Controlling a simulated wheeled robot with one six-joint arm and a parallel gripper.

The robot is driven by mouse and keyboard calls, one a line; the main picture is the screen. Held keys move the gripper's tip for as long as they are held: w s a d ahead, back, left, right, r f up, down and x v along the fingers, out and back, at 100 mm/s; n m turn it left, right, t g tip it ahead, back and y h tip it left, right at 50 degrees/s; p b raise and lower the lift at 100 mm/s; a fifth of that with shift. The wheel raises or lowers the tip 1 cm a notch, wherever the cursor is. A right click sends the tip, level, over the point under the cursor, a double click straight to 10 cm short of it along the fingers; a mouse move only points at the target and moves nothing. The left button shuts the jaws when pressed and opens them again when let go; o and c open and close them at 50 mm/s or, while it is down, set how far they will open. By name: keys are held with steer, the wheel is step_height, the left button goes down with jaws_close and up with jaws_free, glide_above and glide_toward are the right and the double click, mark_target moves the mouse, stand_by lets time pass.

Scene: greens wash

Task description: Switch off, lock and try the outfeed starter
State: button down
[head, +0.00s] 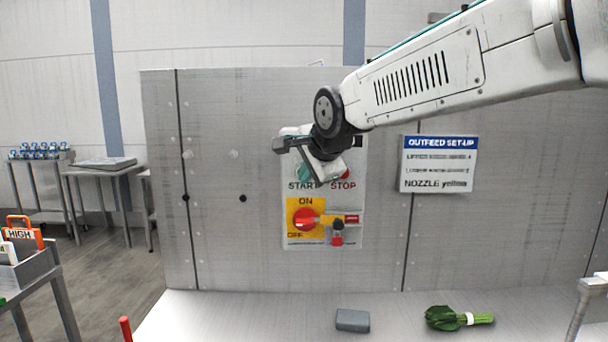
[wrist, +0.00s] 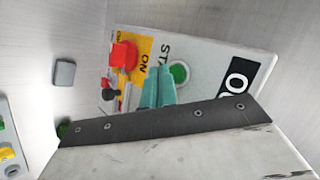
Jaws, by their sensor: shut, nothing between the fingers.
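The outfeed starter panel (head: 290,240) is on the grey wall, with START and STOP lettering above a yellow switch plate. Its red rotary switch (head: 304,219) sits on the plate between ON at the top and OFF at lower left; I cannot tell its setting for sure. A small black and red piece (head: 337,232) sits right of the switch. My gripper (head: 322,165) is in front of the upper panel, covering much of the buttons. In the wrist view its teal fingers (wrist: 158,92) are shut and empty beside the green START button (wrist: 179,73); contact is unclear.
An OUTFEED SET-UP sign (head: 438,164) reading "NOZZLE yellow" hangs right of the panel. A grey block (head: 352,320) and a green leafy bundle (head: 455,318) lie on the counter below. An orange HIGH item (head: 22,234) sits on a cart at left. The wall left of the panel is mostly bare.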

steer(key=shift+w, duration=0.1)
steer(key=shift+w, duration=0.3)
steer(key=shift+w, duration=0.45)
stand_by(0.9)
steer(key=shift+s, duration=0.85)
steer(key=shift+s+a, duration=0.1)
steer(key=shift+s, duration=2.4)
